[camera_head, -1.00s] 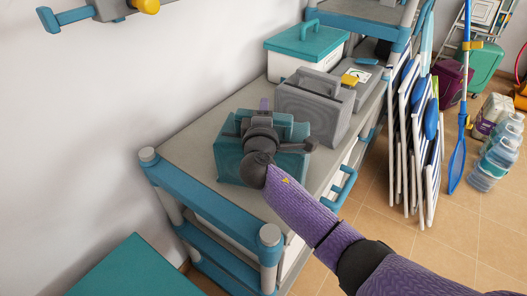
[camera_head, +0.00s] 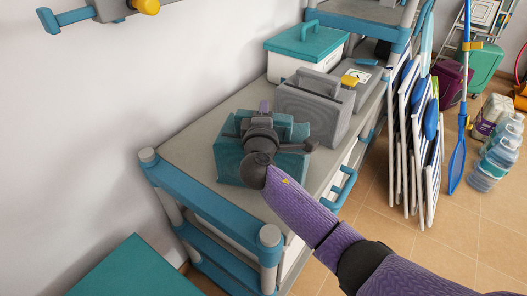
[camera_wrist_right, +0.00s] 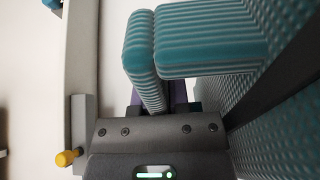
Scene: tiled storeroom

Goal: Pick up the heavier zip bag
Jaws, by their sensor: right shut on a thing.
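A teal zip bag (camera_head: 229,163) stands on the grey top of the shelf unit. A grey bag with a top handle (camera_head: 325,118) stands just behind it to the right. My right gripper (camera_head: 263,112) is over the teal bag and shut on its upper part. In the right wrist view, a ribbed teal piece of the bag (camera_wrist_right: 148,80) runs down between the fingers of the gripper (camera_wrist_right: 160,98). The gripper and wrist hide the middle of the bag. I cannot tell whether it is clear of the shelf. My left gripper is not in view.
A grey device with a dial and yellow part (camera_head: 362,74) and a white box with teal lid (camera_head: 306,45) stand farther back. Folded chairs (camera_head: 415,130) lean at the right. The shelf top's near left is bare.

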